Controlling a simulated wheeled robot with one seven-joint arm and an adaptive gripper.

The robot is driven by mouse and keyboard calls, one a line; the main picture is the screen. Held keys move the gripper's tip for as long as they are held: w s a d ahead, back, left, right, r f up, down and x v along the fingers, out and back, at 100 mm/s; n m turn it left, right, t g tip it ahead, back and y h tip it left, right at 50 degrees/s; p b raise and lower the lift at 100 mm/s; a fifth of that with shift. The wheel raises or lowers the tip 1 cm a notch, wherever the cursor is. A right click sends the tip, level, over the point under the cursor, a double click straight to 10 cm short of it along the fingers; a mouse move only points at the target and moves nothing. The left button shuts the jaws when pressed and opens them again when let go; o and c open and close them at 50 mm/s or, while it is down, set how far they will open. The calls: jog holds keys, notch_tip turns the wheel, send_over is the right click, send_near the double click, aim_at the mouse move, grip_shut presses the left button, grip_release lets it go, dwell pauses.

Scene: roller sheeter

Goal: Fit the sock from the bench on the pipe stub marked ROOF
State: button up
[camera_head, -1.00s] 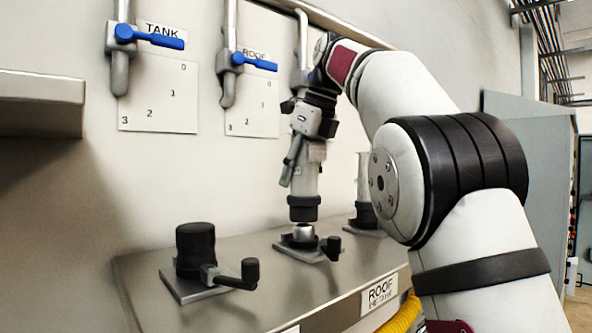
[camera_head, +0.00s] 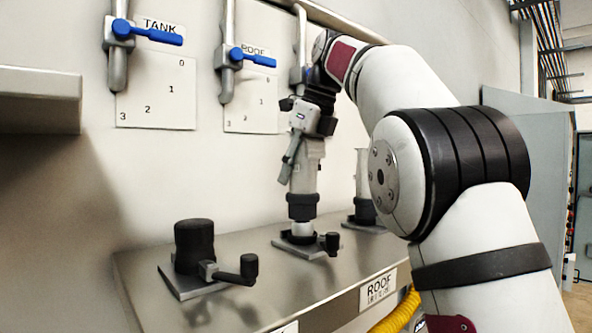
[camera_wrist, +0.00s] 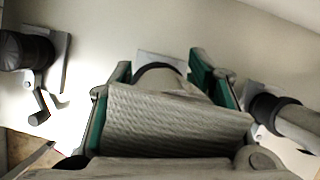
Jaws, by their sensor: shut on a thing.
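My gripper (camera_head: 304,152) is shut on the sock (camera_head: 303,180), a pale grey tube with a black cuff at its lower end. The sock hangs upright over the middle pipe stub (camera_head: 301,229), a short metal pipe on a square plate with a black-knobbed lever. The cuff is at the stub's top; I cannot tell whether it touches or surrounds it. A ROOF label (camera_head: 379,287) is on the bench's front edge below this stub. In the wrist view, the woven sock (camera_wrist: 175,120) lies between green finger pads and hides most of the stub.
A black-capped stub (camera_head: 194,247) with a lever stands left on the metal bench (camera_head: 225,300). Another tube with a black cuff (camera_head: 364,210) stands on the right stub. Blue-handled valves marked TANK (camera_head: 148,35) and ROOF (camera_head: 247,57) are on the wall behind.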

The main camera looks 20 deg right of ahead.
aim_at(307, 152)
jog(key=shift+f, duration=0.2)
jog(key=shift+f, duration=0.35)
jog(key=shift+f, duration=0.35)
dwell(0.5)
jog(key=shift+f, duration=0.35)
jog(key=shift+f+p, duration=0.3)
dwell(0.4)
jog(key=o, duration=1.4)
jog(key=shift+v, duration=3.7)
